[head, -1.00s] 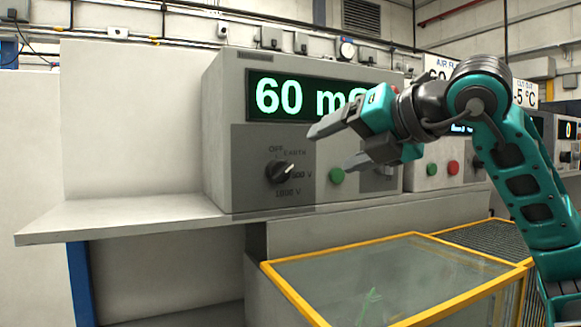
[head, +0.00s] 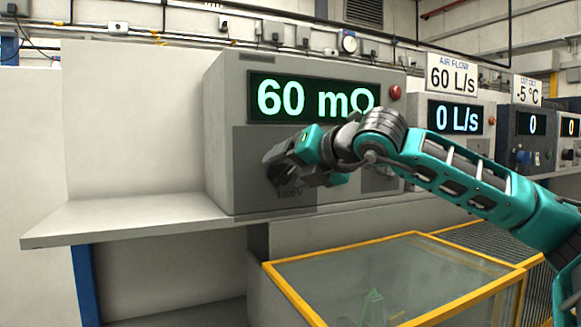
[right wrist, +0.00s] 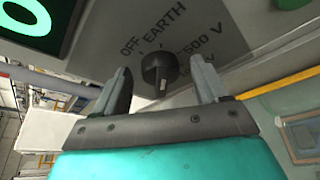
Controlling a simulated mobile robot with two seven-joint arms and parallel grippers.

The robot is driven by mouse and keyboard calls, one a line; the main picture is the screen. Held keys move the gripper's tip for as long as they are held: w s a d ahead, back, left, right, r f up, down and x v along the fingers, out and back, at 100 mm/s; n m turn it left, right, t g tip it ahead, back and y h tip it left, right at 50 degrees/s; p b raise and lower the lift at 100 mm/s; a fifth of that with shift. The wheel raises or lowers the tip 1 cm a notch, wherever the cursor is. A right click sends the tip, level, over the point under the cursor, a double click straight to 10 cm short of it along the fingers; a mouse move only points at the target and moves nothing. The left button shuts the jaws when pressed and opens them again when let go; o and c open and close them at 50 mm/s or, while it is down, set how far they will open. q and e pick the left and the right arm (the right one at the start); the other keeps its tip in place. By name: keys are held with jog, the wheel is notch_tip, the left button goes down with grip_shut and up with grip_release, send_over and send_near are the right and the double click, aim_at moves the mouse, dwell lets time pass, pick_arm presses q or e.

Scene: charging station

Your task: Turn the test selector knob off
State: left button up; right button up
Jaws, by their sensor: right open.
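The test selector knob (right wrist: 158,68) is round and dark, on the grey front panel of the tester, with OFF, EARTH, 500 V and a partly hidden voltage label around it. A pale mark shows on its lower side in the right wrist view; I cannot tell which label it points to. My right gripper (right wrist: 161,85) is open, one finger on each side of the knob in that view, with no clear contact. In the head view, my right gripper (head: 278,172) is in front of the knob and mostly hides it. My left gripper is out of view.
The tester's green display (head: 312,98) reads 60 mΩ. A red button (head: 395,92) sits to its right. The white shelf (head: 120,220) is clear at the left. A yellow-framed glass case (head: 350,270) stands below. More units with displays line the right side.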

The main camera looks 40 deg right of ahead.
jog(key=shift+w, duration=0.1)
jog(key=shift+c, duration=0.5)
jog(key=c, duration=1)
jog(key=shift+o, duration=0.2)
jog(key=n+h+b, duration=0.1)
jog(key=n+b, duration=0.1)
jog(key=n+g+h+b, duration=0.1)
jog(key=b, duration=0.1)
jog(key=shift+a+f+n, duration=0.1)
jog(key=shift+a+n, duration=0.2)
jog(key=shift+n, duration=0.1)
jog(key=shift+w+a+n+g+h+b, duration=0.1)
jog(key=shift+a+n+g+h+b, duration=0.1)
jog(key=shift+n+h+b, duration=0.5)
jog(key=shift+w+a+n+g+h+b, duration=0.1)
jog(key=shift+n+g+h+b, duration=0.1)
jog(key=shift+n+h+b, duration=0.5)
jog(key=shift+b, duration=0.35)
jog(key=o, duration=1.1)
jog(key=shift+c, duration=0.2)
